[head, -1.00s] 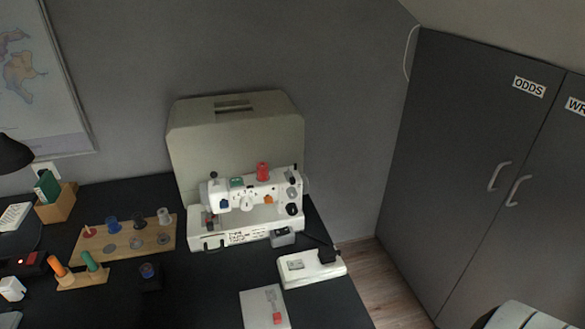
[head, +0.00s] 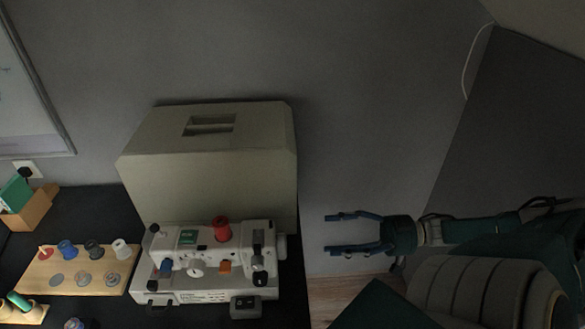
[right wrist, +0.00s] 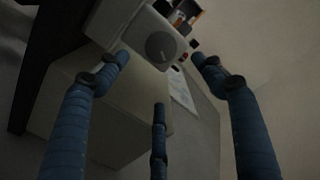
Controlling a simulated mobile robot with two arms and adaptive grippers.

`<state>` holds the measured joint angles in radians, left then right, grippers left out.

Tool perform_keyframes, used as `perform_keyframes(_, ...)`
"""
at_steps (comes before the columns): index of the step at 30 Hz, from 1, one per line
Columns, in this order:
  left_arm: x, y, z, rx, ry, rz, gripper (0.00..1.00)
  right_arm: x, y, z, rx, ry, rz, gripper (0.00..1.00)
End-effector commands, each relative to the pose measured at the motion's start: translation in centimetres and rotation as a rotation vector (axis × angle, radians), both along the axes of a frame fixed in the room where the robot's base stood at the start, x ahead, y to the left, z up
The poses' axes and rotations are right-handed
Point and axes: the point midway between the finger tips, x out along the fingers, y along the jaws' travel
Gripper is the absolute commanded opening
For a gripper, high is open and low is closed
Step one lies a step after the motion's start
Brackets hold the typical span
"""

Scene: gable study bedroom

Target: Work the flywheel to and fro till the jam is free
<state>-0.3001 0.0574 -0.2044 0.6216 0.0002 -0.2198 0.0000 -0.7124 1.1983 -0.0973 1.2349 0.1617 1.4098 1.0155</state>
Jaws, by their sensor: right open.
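The white sewing machine (head: 205,262) stands on the dark desk with a red thread spool (head: 221,229) on top. Its flywheel (head: 281,247) shows edge-on at the machine's right end. In the right wrist view the flywheel (right wrist: 160,46) is a round grey disc on the machine's white end, ahead of and between the fingers. My right gripper (head: 330,233) is open and empty, to the right of the flywheel, its fingers pointing left at the machine with a gap between. The fingers also show in the right wrist view (right wrist: 160,72). My left gripper is out of view.
A beige machine cover (head: 215,165) stands behind the machine. A wooden spool board (head: 50,285) with several spools lies to the left. A small dark box (head: 246,307) sits at the machine's front right. The space between gripper and machine looks clear.

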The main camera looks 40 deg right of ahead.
Motion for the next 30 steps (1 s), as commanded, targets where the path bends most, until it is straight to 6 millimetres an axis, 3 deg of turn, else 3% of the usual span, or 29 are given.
perform_keyframes(6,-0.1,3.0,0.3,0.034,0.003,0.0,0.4,2.0,2.5,0.2,0.004,-0.006,0.002,0.68)
perform_keyframes(10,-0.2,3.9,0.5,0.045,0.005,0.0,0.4,3.7,4.5,0.2,0.002,-0.006,0.001,0.68)
perform_keyframes(14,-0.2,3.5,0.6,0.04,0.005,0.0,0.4,5.2,6.1,0.2,0.002,-0.006,-0.001,0.68)
perform_keyframes(21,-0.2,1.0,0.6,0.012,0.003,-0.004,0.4,6.7,7.8,0.0,-0.001,-0.003,-0.001,0.68)
perform_keyframes(30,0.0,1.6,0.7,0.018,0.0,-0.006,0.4,6.8,8.0,0.0,-0.002,-0.001,-0.002,0.68)
